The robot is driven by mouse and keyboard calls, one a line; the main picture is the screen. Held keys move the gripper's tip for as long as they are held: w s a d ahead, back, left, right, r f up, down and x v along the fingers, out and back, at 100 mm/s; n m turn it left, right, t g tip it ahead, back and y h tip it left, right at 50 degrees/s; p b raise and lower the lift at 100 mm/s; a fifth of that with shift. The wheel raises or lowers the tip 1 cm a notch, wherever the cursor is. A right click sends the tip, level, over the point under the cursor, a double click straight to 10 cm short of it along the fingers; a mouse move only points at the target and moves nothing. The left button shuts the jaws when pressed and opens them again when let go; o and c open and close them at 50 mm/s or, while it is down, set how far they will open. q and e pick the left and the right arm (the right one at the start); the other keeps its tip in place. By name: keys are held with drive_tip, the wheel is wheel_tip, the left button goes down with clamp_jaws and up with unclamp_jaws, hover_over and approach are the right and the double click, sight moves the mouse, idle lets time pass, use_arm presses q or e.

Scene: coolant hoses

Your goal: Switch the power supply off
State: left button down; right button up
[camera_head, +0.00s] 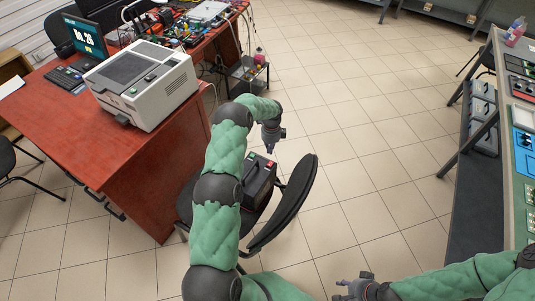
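A dark box-shaped unit (258,181), which looks like the power supply, stands on the seat of a black chair. A small red patch and a green patch show on its upper part, too small to read as a switch position. Finger opening is too small to judge on both.
The black chair's backrest (286,203) rises right of the unit. A red-brown desk (70,130) at left carries a white instrument (143,84), monitor and keyboard. A workbench (512,130) with panels runs along the right. The tiled floor between is clear.

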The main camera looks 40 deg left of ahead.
use_arm(q)
wheel_tip(320, 180, up, 7)
drive_tip(key=p, duration=0.1)
drive_tip(key=shift+w+d, duration=0.3)
drive_tip(key=shift+w, duration=0.15)
use_arm(e)
drive_tip(key=shift+d+r, duration=0.3)
drive_tip(key=shift+r, duration=0.3)
